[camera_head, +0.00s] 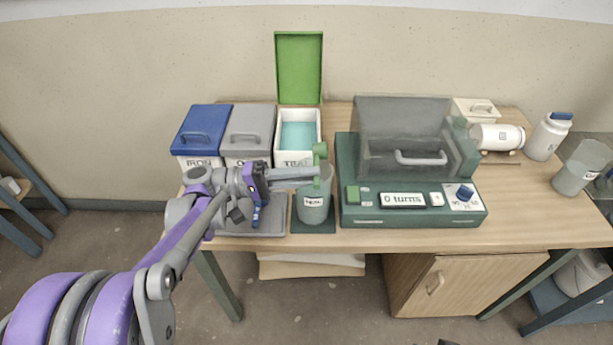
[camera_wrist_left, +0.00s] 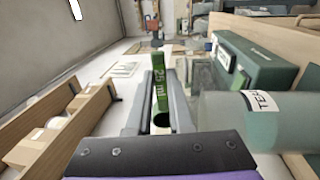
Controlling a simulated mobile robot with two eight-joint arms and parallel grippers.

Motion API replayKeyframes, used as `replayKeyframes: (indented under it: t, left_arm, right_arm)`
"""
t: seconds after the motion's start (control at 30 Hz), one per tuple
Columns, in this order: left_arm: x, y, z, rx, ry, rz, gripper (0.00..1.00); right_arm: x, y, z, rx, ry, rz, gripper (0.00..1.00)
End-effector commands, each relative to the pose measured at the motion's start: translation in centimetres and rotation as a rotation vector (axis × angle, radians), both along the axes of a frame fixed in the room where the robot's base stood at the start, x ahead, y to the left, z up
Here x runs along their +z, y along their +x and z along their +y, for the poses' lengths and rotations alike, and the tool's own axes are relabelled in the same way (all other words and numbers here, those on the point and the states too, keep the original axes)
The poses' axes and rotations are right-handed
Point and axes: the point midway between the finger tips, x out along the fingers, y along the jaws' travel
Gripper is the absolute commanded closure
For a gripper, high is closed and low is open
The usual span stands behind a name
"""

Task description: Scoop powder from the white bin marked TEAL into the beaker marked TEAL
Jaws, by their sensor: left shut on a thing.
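The white bin marked TEAL (camera_head: 299,157) stands at the back with its green lid (camera_head: 299,68) raised; teal powder (camera_head: 298,134) shows inside. The clear beaker marked TEAL (camera_head: 314,210) stands upright on a dark mat in front of it; it also shows at right in the left wrist view (camera_wrist_left: 265,120). My left gripper (camera_head: 312,172) is shut on a green scoop (camera_head: 320,152), marked 25 ml in the left wrist view (camera_wrist_left: 159,95). The scoop is at the beaker's mouth in the head view. I cannot tell whether it holds powder.
A blue-lidded bin marked IRON (camera_head: 203,130) and a grey-lidded bin (camera_head: 250,130) stand left of the TEAL bin. A green machine reading 0 turns (camera_head: 410,205) stands close right of the beaker. White jars (camera_head: 549,135) and another beaker (camera_head: 578,175) are at far right.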

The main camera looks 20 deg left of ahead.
Motion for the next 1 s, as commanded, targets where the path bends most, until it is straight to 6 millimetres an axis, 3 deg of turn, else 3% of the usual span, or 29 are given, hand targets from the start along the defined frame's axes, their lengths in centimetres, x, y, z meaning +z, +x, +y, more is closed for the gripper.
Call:
replayKeyframes:
  t: [1.0]
  left_arm:
    - [-0.5, -0.1, 0.4, 0.0, -0.236, -0.066, 1.0]
  right_arm:
    - [-3.8, 0.0, 0.0, 0.0, 0.0, 0.013, 0.55]
